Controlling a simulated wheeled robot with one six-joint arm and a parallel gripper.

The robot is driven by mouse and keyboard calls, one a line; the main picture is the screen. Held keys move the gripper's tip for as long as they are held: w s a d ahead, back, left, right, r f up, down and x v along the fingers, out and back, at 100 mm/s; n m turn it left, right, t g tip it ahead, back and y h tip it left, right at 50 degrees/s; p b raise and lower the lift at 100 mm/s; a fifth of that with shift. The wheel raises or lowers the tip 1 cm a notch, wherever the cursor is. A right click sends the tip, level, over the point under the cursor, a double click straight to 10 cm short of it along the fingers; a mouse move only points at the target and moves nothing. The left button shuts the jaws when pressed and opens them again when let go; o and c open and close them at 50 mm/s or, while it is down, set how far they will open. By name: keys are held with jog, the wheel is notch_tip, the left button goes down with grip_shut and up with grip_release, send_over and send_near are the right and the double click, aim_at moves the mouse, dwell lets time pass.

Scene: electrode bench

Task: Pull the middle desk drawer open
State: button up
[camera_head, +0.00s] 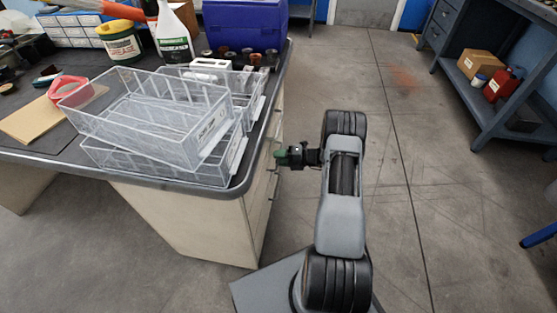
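The desk (190,220) has a cream body, and its drawer fronts (262,195) are on the right side, seen at a steep angle. Thin seams and small handles show there, but I cannot clearly tell the middle drawer from the others. No drawer visibly stands out from the desk. My gripper (284,154) is at the drawer side, just below the desk top's edge, pointing left toward the fronts. Its green tips are at or very near a front. I cannot tell whether they touch a handle or whether they are open.
Clear plastic trays (150,115) lie stacked on the desk top near the corner. A blue box (245,25), a spray bottle (173,40) and a tub (121,45) stand behind. Open concrete floor (400,180) lies to the right. A blue-grey shelf bench (470,95) stands at far right.

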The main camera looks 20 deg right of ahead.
jog(key=shift+w+a, duration=0.15)
jog(key=shift+a, duration=0.1)
grip_shut()
dwell(0.5)
